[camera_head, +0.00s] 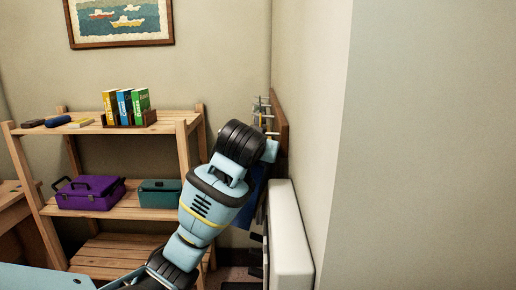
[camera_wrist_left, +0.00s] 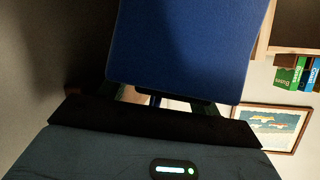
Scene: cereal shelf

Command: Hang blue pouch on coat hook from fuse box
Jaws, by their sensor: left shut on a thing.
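The blue pouch (camera_wrist_left: 190,45) fills the upper middle of the left wrist view, close to the camera. In the head view only part of the pouch (camera_head: 257,192) shows, behind my left arm and close to the wall. My left gripper (camera_wrist_left: 158,99) is shut on the pouch; its fingertips are partly hidden by it. The coat hook rack (camera_head: 281,122) is a wooden board with metal pegs on the wall, just above and beyond my left wrist. The white fuse box (camera_head: 290,235) is on the wall below, beside the pouch. Contact between pouch and hooks cannot be seen.
The wall is close on my right.

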